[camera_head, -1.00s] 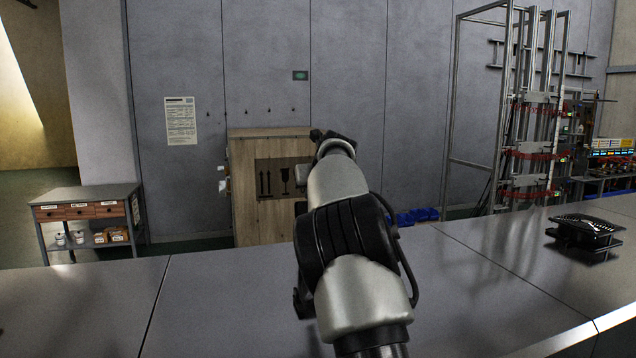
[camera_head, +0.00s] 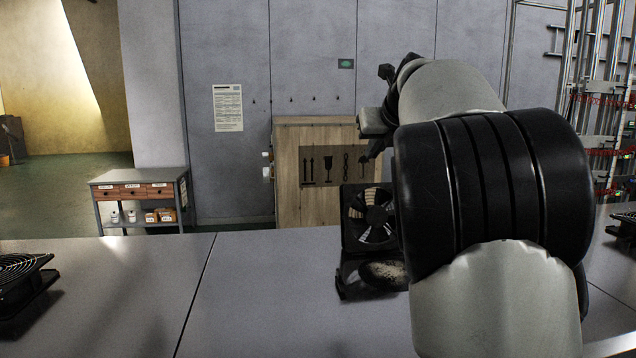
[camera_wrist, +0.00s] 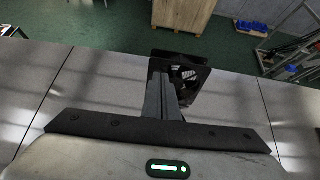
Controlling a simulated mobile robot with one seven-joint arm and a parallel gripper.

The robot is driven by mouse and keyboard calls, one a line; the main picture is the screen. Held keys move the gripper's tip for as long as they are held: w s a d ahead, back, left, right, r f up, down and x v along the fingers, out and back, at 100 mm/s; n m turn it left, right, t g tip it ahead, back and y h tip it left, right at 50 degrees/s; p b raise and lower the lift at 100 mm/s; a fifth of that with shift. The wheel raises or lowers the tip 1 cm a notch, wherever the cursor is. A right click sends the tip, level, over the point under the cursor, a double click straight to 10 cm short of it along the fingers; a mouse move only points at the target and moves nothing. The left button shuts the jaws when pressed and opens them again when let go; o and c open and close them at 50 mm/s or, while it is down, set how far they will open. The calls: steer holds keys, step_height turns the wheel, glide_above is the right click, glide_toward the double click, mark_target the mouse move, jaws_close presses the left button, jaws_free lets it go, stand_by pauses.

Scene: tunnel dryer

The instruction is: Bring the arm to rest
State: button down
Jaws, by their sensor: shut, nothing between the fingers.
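My gripper (camera_wrist: 162,84) shows in the wrist view with its two dark fingers together and nothing between them. The fingers point away over the grey counter (camera_wrist: 105,90). A black fan (camera_wrist: 190,72) stands just beyond them and is partly hidden by them; I cannot tell whether they touch it. In the head view my arm is bent and raised over the right half of the counter (camera_head: 270,290). The fan (camera_head: 371,217) shows left of my arm, its right side covered. My fingertips are not clear in the head view.
Another black fan (camera_head: 22,278) lies at the counter's left end, and a dark unit (camera_head: 625,226) at the right edge. Behind stand a wooden crate (camera_head: 300,200), a small drawer table (camera_head: 140,190) and a metal rack (camera_head: 600,100). The counter's left-middle is clear.

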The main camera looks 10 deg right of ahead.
steer(key=s+a+f+n+g, duration=0.1)
steer(key=s+a+f+n, duration=0.2)
steer(key=s+f+n, duration=0.4)
steer(key=s+a+f+n+g, duration=0.2)
steer(key=s+f+n, duration=0.6)
steer(key=s+n, duration=0.9)
steer(key=s+a+f+n+g, duration=0.2)
steer(key=s+a+f+n, duration=0.4)
steer(key=s+n, duration=0.5)
steer(key=s+f, duration=0.2)
steer(key=s, duration=0.4)
steer(key=shift+s+a+f+n, duration=0.15)
steer(key=shift+s+n, duration=0.1)
steer(key=shift+n, duration=0.15)
